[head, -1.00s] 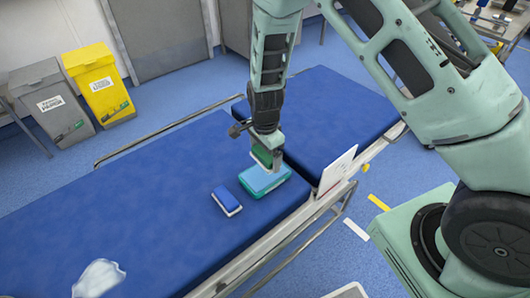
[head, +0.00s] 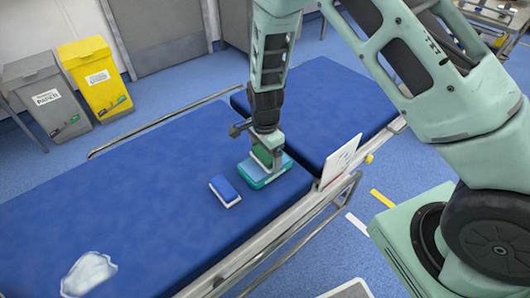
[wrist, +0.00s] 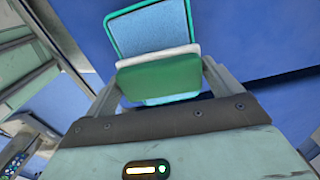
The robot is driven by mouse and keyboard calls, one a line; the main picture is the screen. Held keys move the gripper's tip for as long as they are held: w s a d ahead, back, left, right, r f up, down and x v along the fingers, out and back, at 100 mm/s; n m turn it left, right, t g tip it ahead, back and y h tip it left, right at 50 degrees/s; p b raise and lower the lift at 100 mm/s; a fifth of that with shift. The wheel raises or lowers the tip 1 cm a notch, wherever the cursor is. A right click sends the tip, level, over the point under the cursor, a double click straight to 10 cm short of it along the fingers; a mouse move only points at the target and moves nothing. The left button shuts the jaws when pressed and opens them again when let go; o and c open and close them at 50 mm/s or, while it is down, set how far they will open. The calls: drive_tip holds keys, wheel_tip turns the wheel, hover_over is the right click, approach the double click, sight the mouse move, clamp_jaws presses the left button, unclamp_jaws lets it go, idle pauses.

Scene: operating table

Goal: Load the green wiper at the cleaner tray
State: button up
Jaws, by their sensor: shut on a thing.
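My gripper (head: 265,158) is shut on the green wiper (head: 261,155), a small green block with a white layer. In the wrist view the green wiper (wrist: 160,78) sits between the two fingers. The cleaner tray (head: 283,174) is a shallow teal tray with a light-blue inside, lying on the blue operating table (head: 130,195). The wiper is over the tray, hiding part of it. In the wrist view the tray (wrist: 150,30) shows behind the wiper. I cannot tell whether the wiper touches the tray.
A blue wiper with a white base (head: 225,190) lies left of the tray. A white card (head: 341,160) stands upright at the table's near edge, right of the tray. A crumpled whitish cloth (head: 88,274) lies at lower left. The table between is clear.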

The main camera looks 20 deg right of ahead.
sight(265, 153)
drive_tip(key=shift+f, duration=0.55)
idle(1.9)
drive_tip(key=shift+r+p, duration=3.15)
drive_tip(key=shift+r, duration=0.4)
